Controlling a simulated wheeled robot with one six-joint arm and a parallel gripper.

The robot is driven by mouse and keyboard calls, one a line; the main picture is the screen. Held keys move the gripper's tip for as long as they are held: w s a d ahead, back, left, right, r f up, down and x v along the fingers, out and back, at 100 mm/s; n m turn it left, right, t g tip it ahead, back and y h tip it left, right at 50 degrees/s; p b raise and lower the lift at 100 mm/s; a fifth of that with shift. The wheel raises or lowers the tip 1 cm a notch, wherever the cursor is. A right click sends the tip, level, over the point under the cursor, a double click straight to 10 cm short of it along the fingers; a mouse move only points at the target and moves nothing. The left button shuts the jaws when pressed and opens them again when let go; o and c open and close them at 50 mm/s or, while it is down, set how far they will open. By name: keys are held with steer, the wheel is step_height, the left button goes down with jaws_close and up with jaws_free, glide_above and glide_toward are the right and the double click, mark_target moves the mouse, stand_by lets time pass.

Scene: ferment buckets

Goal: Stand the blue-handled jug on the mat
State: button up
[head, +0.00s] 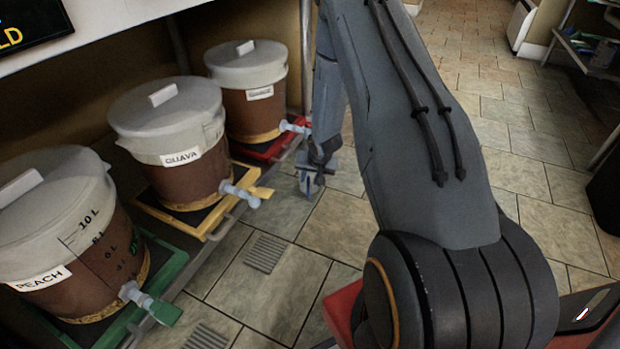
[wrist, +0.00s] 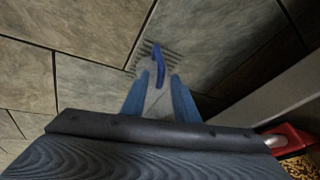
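A slim blue piece (wrist: 160,65), which looks like the jug's handle, shows in the wrist view beyond and between my fingertips. In the head view my gripper (head: 312,182) hangs low over the tiled floor, right of the guava and orange-label buckets, small and partly hidden by my arm. I cannot identify the mat in either view.
The peach bucket (head: 55,235), guava bucket (head: 170,135) and a third bucket (head: 250,85) stand along the left, with taps facing the aisle. Floor grates (head: 265,253) lie below them. Tiled floor at right is open. A shelf rack (head: 590,55) stands far right.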

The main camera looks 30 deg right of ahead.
steer(key=p+v, duration=0.6)
steer(key=v, duration=0.6)
steer(key=s+a+r+n+g, duration=0.1)
steer(key=s+a+r+n, duration=0.25)
steer(key=a+r, duration=0.8)
steer(key=s+a+r+n+g, duration=0.1)
steer(key=s+a+r+n, duration=0.25)
steer(key=a+r, duration=0.8)
steer(key=s+a+r+n+g, duration=0.1)
steer(key=s+a, duration=0.4)
steer(key=s, duration=0.5)
steer(key=s+a+r+n+g+y, duration=0.1)
steer(key=s+a+r+n, duration=0.2)
steer(key=s, duration=0.7)
steer(key=s+a+r+n+g+y, duration=0.1)
steer(key=s+a+r+n, duration=0.1)
steer(key=s+a+r, duration=0.4)
steer(key=s+a, duration=0.1)
steer(key=s, duration=0.3)
steer(key=shift+s+r+n, duration=0.3)
steer(key=shift+s+r, duration=0.05)
steer(key=shift+s, duration=0.05)
steer(key=shift+r, duration=0.15)
steer(key=shift+r+p, duration=0.55)
steer(key=shift+p, duration=0.15)
